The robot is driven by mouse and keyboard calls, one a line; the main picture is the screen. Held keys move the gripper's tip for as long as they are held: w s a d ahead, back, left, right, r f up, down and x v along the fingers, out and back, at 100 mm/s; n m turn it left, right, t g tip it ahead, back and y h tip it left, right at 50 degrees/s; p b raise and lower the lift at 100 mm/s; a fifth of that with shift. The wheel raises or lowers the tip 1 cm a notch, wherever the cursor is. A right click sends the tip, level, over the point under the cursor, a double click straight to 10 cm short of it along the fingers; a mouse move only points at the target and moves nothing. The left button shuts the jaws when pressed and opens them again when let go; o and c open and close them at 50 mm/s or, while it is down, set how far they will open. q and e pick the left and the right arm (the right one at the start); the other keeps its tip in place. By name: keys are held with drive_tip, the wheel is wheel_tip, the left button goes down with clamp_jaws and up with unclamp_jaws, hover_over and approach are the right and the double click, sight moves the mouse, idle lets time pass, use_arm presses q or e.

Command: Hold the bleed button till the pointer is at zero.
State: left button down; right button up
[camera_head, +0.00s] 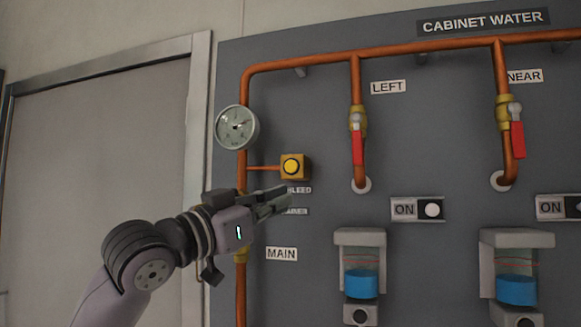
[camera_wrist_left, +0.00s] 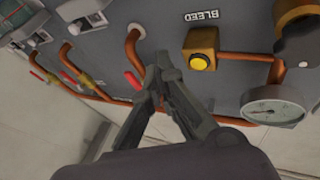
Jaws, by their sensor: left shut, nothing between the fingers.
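The bleed button (camera_head: 291,166) is a round yellow button on a small brass block, above the "BLEED" label. It also shows in the left wrist view (camera_wrist_left: 199,62), to the right of my fingertips. The pressure gauge (camera_head: 236,127) is a round dial on the copper pipe, up and left of the button. Its pointer seems to lean to the upper right, but its exact reading is too small to tell. My left gripper (camera_head: 279,200) is shut and empty, just below the button and apart from it. It also shows in the left wrist view (camera_wrist_left: 163,58). My right gripper is not in view.
Copper pipes (camera_head: 420,50) run across the grey panel. Red-handled valves hang under the LEFT (camera_head: 358,140) and NEAR (camera_head: 516,135) labels. ON switches (camera_head: 418,209) and blue-liquid containers (camera_head: 361,283) are lower right. A grey door (camera_head: 95,150) stands at left.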

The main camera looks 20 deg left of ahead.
sight(291, 166)
use_arm(q)
drive_tip(key=s+a+r+h, duration=0.1)
drive_tip(key=s+r, duration=0.3)
drive_tip(key=r, duration=0.3)
drive_tip(key=shift+s+r+m+t, duration=0.25)
drive_tip(key=shift+r+m+t, duration=0.05)
drive_tip(key=shift+m+t, duration=0.1)
drive_tip(key=shift+w+d+p, duration=0.15)
drive_tip(key=shift+w+p, duration=1.75)
drive_tip(key=shift+w, duration=2.55)
drive_tip(key=shift+w+r+p, duration=0.1)
drive_tip(key=shift+w+p, duration=0.15)
drive_tip(key=shift+p, duration=0.2)
drive_tip(key=shift+w, duration=0.15)
